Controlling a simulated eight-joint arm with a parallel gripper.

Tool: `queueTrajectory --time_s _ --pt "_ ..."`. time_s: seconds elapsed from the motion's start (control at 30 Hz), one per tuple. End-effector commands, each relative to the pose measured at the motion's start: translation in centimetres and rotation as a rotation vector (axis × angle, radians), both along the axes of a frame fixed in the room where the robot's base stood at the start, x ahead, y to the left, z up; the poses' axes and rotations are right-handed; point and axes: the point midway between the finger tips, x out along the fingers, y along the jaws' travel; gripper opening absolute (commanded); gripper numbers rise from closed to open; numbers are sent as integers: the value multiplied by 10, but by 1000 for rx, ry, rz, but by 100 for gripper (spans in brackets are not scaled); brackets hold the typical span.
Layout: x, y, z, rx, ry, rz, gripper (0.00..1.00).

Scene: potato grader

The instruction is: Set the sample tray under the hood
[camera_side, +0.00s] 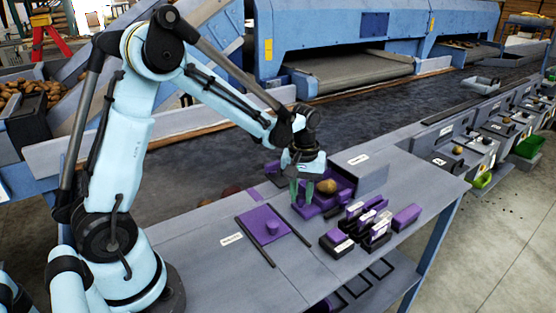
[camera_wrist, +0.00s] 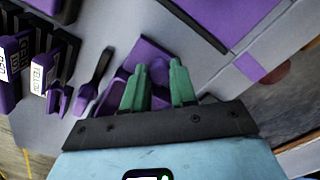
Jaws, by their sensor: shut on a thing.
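My gripper (camera_side: 302,202) points down with its green fingers at the purple sample tray (camera_side: 312,211). The fingers also show in the wrist view (camera_wrist: 160,72). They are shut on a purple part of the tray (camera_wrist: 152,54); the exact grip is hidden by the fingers. A brown potato (camera_side: 326,186) shows at the purple tray area, just right of the fingers. A grey upright panel with a white label (camera_side: 372,178), which looks like part of the hood, stands right behind it. I cannot see what lies beneath it.
Several labelled black and purple holders (camera_side: 340,243) stand at the front right. A purple block (camera_side: 407,216) is beyond them. The grey bench front (camera_side: 310,268) is clear.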

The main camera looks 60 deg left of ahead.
Motion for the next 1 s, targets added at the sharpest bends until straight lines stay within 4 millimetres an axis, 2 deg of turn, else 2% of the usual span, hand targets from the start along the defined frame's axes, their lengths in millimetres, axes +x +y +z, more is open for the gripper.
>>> queueTrajectory --time_s 0.03,0.2,0.5,0.7,1.0 --pt "12 0 0 0 0 -1 0" --pt "46 0 1 0 0 0 0" --pt "96 1 1 1 -1 1 0" --pt "109 0 1 1 -1 1 0" --pt "111 0 1 0 -6 1 0"
